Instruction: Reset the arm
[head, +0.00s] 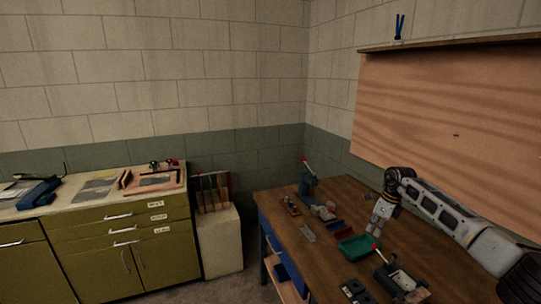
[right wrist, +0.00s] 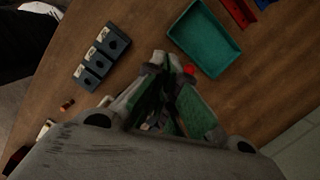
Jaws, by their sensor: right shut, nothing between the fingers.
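My right arm (head: 445,208) comes in from the right in the head view, over the wooden workbench (head: 330,272). My right gripper (head: 375,232) points down above the bench, close to a green tray. In the right wrist view the right gripper (right wrist: 174,62) has its fingertips together with nothing held between them. A small red thing shows right beside the fingertips. My left gripper is not in either view.
The green tray (head: 357,246) lies on the bench; it also shows in the right wrist view (right wrist: 204,40). A dark block with holes (right wrist: 101,56) lies left of the gripper. A blue press (head: 309,184) stands at the back. Olive cabinets (head: 120,240) stand left.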

